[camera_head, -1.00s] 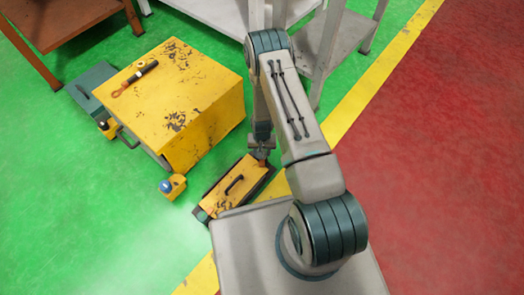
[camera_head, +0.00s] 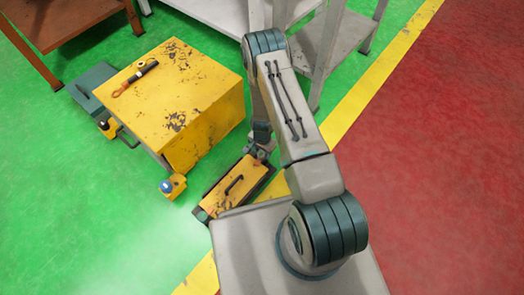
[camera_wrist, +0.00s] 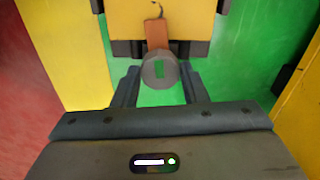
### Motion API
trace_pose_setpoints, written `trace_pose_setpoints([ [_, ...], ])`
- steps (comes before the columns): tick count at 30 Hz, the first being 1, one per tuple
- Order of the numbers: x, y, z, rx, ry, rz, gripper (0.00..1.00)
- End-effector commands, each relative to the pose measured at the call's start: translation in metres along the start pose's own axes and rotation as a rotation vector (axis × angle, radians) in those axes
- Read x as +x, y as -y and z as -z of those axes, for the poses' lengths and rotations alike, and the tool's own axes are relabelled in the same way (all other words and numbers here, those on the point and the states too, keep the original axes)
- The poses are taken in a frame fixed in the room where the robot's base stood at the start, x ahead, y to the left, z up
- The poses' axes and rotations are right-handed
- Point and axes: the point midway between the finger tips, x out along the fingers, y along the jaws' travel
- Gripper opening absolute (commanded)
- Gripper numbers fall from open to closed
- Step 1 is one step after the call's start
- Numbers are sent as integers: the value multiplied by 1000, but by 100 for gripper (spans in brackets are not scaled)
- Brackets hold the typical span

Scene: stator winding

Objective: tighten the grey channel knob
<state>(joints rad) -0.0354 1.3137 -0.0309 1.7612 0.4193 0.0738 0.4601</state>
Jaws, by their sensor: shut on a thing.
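The grey channel knob (camera_wrist: 160,73) is a round grey disc with a green slot-shaped mark. It sits at the end of an orange-brown strip (camera_wrist: 157,34) by the yellow box in the wrist view. My gripper (camera_wrist: 159,78) is shut on the knob, with one dark finger on each side of it. In the head view my gripper (camera_head: 261,150) is down at the far end of a low yellow box (camera_head: 220,193) with a black handle. The knob cannot be made out clearly there.
A large scuffed yellow block (camera_head: 205,115) stands close to the left, with a dark-handled tool (camera_head: 136,77) on top. A small yellow box with a blue button (camera_head: 172,186) is on the green floor. Grey shelving (camera_head: 342,40) stands behind my arm.

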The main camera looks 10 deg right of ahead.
Motion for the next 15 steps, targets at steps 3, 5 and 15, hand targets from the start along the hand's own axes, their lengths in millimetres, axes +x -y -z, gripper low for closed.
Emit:
trace_pose_setpoints([
  [3,-2,2,1,6,-1,3,17],
  [5,-2,2,1,6,-1,3,17],
  [15,-2,2,1,5,-2,3,61],
])
